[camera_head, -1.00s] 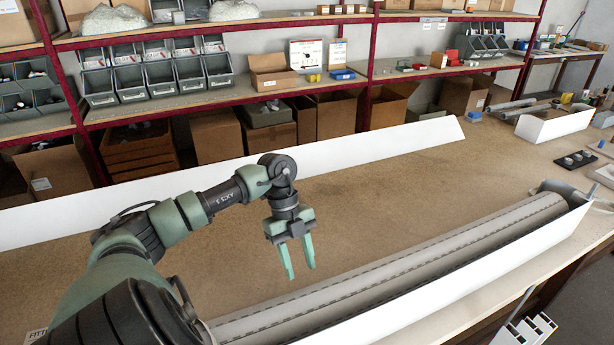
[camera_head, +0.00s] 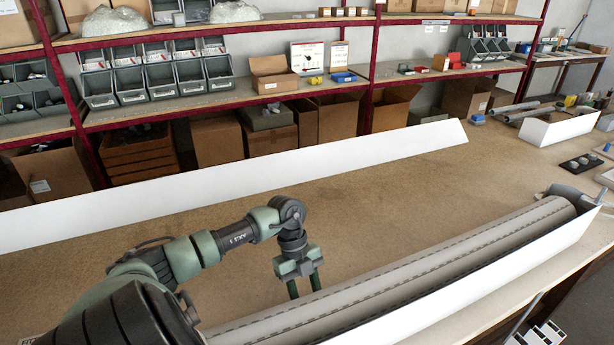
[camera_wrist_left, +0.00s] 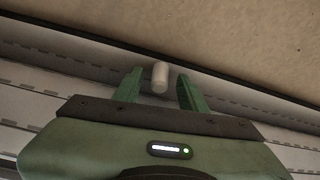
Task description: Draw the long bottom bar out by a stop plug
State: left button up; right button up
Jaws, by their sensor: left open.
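In the left wrist view, a small pale cylindrical stop plug (camera_wrist_left: 160,76) stands out between the two green fingers of my left gripper (camera_wrist_left: 160,82), with a gap on each side. In the head view, my left gripper (camera_head: 305,284) points down at the far edge of the long grey slatted shutter roll (camera_head: 420,262); the plug cannot be made out there. A long grey strip, apparently the bottom bar (camera_wrist_left: 60,58), runs along the roll's edge beside the plug in the wrist view. My right gripper is not in view.
A long white housing (camera_head: 500,272) holds the roll along the bench's near edge. Another long white profile (camera_head: 250,180) lies at the back. The brown bench top (camera_head: 400,185) between them is mostly clear. Shelves with bins and boxes stand behind.

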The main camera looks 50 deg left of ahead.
pick_arm(q)
jog(key=shift+f, duration=0.15)
grip_shut()
dwell(1.4)
